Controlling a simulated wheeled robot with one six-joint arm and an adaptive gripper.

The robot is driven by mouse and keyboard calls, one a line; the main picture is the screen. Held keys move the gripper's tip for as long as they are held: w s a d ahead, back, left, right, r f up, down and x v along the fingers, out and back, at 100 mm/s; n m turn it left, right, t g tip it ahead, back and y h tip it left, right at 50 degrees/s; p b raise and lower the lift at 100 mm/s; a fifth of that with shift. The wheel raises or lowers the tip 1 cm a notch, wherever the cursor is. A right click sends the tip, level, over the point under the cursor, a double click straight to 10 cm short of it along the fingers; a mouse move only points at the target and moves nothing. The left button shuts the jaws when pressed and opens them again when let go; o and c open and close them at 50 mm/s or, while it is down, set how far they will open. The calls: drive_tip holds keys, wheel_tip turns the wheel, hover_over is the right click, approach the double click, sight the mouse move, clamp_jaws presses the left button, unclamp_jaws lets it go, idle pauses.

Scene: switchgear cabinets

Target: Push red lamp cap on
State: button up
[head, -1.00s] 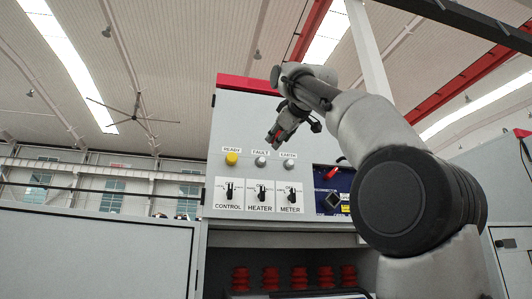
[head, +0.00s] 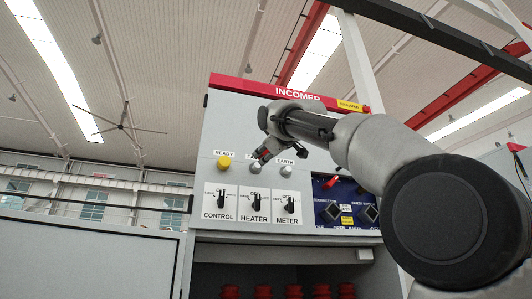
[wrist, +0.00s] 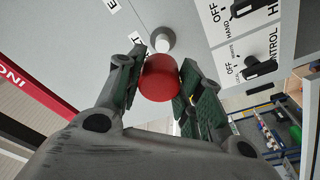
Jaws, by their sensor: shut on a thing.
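My gripper (wrist: 158,92) is shut on the red lamp cap (wrist: 159,78), which sits between its two fingers in the wrist view. Just beyond the cap is a bare pale lamp (wrist: 163,39) on the grey panel. The cap overlaps the lamp's near edge in the picture; I cannot tell whether they touch. In the head view my gripper (head: 263,154) is in front of the panel at the FAULT lamp (head: 255,169), partly covering its label. The cap is hard to make out there.
The READY lamp (head: 224,162) has a yellow cap, and the EARTH lamp (head: 286,171) is bare. Below are the CONTROL switch (head: 221,201), HEATER switch (head: 257,202) and METER switch (head: 290,203). A blue panel (head: 345,215) with knobs is at the right.

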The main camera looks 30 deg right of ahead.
drive_tip(key=shift+d+f+x, duration=0.15)
drive_tip(key=shift+x, duration=1.25)
drive_tip(key=shift+d+f+x, duration=0.1)
drive_tip(key=shift+f+x, duration=0.05)
drive_tip(key=shift+x, duration=1.3)
drive_tip(key=shift+d+x, duration=0.2)
drive_tip(key=shift+x, duration=1.75)
drive_tip(key=o, duration=0.9)
drive_tip(key=shift+s+f, duration=0.1)
drive_tip(key=shift+f, duration=0.1)
drive_tip(key=shift+o, duration=0.2)
drive_tip(key=shift+s, duration=0.1)
approach(258, 165)
drive_tip(key=shift+v, duration=1.25)
drive_tip(key=shift+f, duration=0.1)
